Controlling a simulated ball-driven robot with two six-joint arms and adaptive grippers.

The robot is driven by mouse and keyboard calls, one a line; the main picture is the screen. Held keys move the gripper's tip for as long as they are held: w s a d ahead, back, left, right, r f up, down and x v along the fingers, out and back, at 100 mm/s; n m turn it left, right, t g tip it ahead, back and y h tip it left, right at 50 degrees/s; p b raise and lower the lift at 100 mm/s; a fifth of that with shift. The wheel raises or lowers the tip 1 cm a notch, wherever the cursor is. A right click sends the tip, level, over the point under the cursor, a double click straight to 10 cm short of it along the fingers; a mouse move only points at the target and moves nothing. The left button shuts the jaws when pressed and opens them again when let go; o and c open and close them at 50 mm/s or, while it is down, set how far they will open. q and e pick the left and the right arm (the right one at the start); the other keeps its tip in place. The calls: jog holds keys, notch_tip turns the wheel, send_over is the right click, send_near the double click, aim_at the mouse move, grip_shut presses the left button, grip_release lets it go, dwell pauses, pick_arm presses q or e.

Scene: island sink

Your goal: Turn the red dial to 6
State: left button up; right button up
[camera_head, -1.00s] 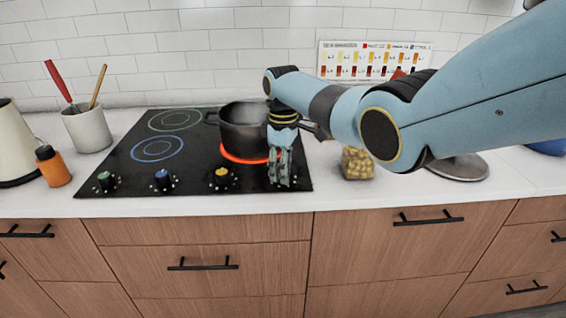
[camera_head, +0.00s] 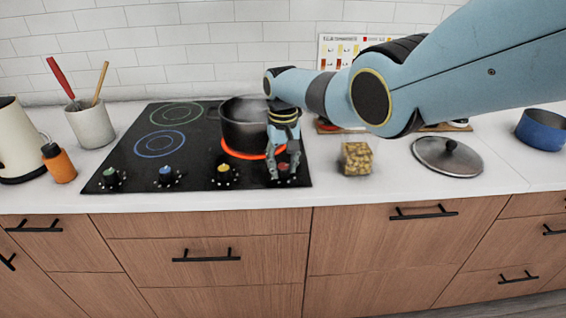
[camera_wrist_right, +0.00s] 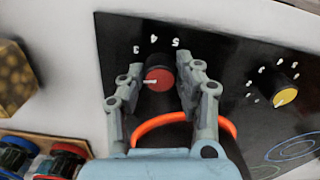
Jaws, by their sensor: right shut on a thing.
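The red dial (camera_wrist_right: 160,78) sits on the black cooktop with a white mark on its left side in the right wrist view. The numerals 3, 4 and 5 show around its upper side; a 6 is not visible, and that side is behind a finger. My right gripper (camera_wrist_right: 160,85) has one finger on each side of the dial and is shut on it. In the head view, the right gripper (camera_head: 283,178) points down at the cooktop's front right corner, with the dial (camera_head: 282,166) partly hidden between its fingers. My left gripper is not in view.
A dark pot (camera_head: 245,130) stands on a glowing orange burner (camera_head: 228,150) just behind the gripper. A yellow dial (camera_head: 223,172) is to the left. A yellowish block (camera_head: 356,158) and a pot lid (camera_head: 448,155) lie to the right.

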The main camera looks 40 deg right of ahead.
jog(key=m, duration=0.4)
jog(key=shift+r+m, duration=0.1)
jog(key=shift+m, duration=0.2)
jog(key=m+p, duration=0.1)
jog(key=m, duration=0.2)
jog(key=shift+w+m, duration=0.1)
jog(key=shift+m, duration=0.3)
jog(key=m, duration=1.2)
jog(key=shift+m, duration=0.3)
jog(key=m, duration=0.3)
jog(key=shift+m, duration=0.4)
jog(key=m, duration=0.3)
jog(key=shift+p, duration=0.3)
jog(key=shift+m, duration=2.2)
